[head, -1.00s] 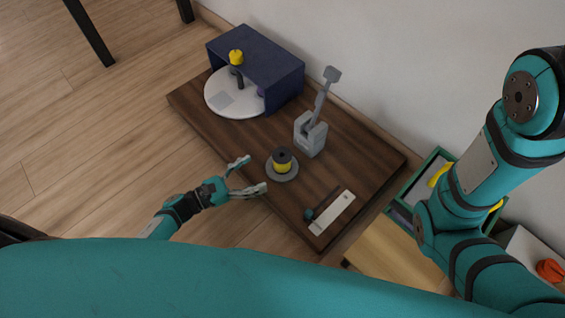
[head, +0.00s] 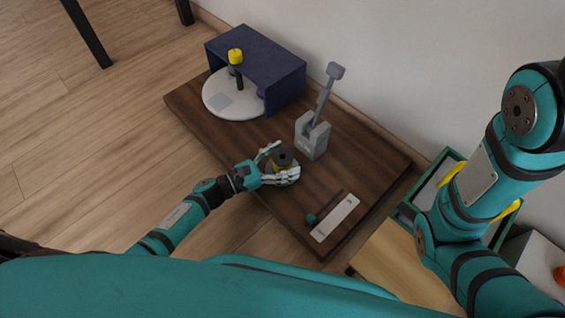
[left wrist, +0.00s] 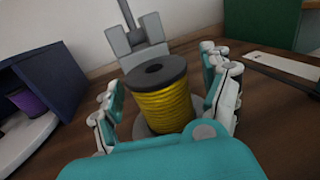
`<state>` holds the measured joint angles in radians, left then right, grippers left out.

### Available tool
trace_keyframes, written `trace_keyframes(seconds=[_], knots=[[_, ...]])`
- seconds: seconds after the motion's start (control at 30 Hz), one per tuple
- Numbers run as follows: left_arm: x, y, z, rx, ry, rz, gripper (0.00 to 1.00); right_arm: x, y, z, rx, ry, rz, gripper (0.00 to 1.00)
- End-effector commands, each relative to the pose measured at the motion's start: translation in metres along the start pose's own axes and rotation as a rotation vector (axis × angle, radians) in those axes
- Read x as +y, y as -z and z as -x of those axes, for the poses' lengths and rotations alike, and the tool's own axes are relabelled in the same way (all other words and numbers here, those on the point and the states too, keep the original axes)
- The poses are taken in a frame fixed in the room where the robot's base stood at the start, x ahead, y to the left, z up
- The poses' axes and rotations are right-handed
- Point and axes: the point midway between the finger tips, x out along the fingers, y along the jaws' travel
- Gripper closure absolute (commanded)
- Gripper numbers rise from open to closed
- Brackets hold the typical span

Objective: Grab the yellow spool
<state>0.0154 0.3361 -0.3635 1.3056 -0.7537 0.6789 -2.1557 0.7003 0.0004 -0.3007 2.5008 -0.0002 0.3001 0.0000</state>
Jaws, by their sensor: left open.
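The yellow spool (left wrist: 162,105), wound with yellow cord under a dark top flange, stands upright on a round grey base (left wrist: 143,129). In the head view its dark top (head: 282,157) shows between my left gripper's fingers, which hide much of the rest. My left gripper (head: 281,163) is open around the spool, one finger on each side. In the left wrist view the left gripper (left wrist: 165,100) shows a gap between the spool and the left finger; the right finger is closer to it. My right gripper is not clearly visible.
A grey holder with a lever (head: 312,136) stands just behind the spool. A navy box-like housing (head: 275,65) and white disc (head: 222,108) are at the back left. A white strip (head: 335,218) lies at the front right of the wooden board (head: 370,160).

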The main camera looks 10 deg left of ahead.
Motion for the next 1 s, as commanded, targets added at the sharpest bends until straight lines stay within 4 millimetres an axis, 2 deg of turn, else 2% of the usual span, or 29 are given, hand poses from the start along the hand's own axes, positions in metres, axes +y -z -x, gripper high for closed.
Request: trace_keyframes(seconds=[0.07,0.5,0.8,1.0], knots=[[0.0,0.0,0.0,0.0,0.0,0.0,0.23,0.0,0.0,0.0,0.0,0.0,0.0,0.6],[0.0,0.0,0.001,0.001,-0.001,0.0,0.81,0.0,0.0,0.0,-0.001,0.0,0.0,0.6],[0.0,-0.002,0.001,0.0,-0.001,0.0,0.81,0.001,-0.001,-0.002,-0.001,0.0,0.001,0.6],[0.0,-0.016,0.001,-0.001,-0.001,-0.001,0.81,0.003,-0.005,-0.014,-0.001,0.0,0.001,0.6]])
